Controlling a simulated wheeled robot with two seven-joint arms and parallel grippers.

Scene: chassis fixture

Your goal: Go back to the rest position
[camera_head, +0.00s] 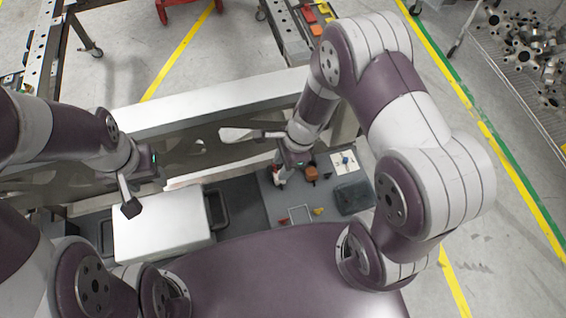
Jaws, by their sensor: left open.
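My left gripper (130,200) hangs over the far left part of a white box-like surface (165,228), with a dark fingertip pointing down. It is open, and I see nothing between its fingers. My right gripper (279,178) is low over the left part of a grey tray (270,200). Its fingers are small and partly hidden by its own wrist, so I cannot tell whether it is open or holds something. A long metal chassis frame (215,110) lies across the view behind both grippers.
On the tray are an orange part (311,173), a white card with a blue piece (345,162) and a dark block (354,199). A pale flat piece (237,134) shows left of my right wrist. A rack of metal parts (525,50) stands far right.

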